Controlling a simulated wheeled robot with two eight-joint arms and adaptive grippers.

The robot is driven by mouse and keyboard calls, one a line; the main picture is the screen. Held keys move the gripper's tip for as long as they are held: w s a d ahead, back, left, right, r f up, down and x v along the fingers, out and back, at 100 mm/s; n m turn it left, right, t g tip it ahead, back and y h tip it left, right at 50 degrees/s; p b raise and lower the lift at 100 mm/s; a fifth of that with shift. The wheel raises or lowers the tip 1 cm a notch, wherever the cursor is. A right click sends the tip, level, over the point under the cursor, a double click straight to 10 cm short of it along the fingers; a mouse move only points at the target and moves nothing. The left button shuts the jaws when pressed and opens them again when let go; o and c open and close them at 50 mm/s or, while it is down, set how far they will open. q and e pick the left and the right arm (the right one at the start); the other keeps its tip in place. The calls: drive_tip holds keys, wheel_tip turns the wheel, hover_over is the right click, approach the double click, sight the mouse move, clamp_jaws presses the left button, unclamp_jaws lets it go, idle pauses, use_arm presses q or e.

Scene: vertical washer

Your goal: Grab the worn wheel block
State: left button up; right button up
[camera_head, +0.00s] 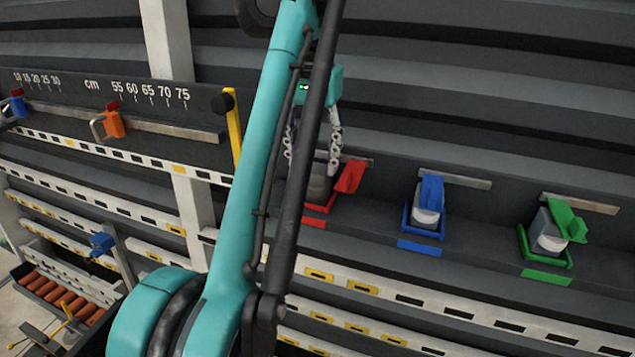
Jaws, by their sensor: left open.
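Three small holders stand on the dark shelf at right: red (346,179), blue (431,190) and green (569,221). A grey block (319,189) is in the red holder, partly hidden by my arm. A grey-white block (426,214) is in the blue holder, and another grey-white block (549,240) in the green one. I cannot tell which is worn. My left gripper (312,165) is open, its linked fingers pointing down over the block at the red holder. Contact with it cannot be made out. My right gripper is out of view.
A cm scale (110,92) with blue and orange clamps (110,124) is at left, with a yellow handle (234,127) beside it. A tray of orange rolls (60,298) is at lower left. The shelf between the blue and green holders is clear.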

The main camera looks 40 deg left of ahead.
sight(319, 168)
use_arm(q)
drive_tip(key=shift+s+f, duration=0.1)
drive_tip(key=shift+f, duration=0.25)
drive_tip(key=w+f, duration=0.1)
drive_tip(key=f, duration=0.1)
drive_tip(key=w+f, duration=0.1)
drive_tip(key=shift+f, duration=0.35)
drive_tip(key=shift+w+f, duration=0.1)
drive_tip(key=shift+f, duration=0.25)
drive_tip(key=shift+s, duration=0.55)
drive_tip(key=shift+w, duration=0.2)
drive_tip(key=c, duration=1)
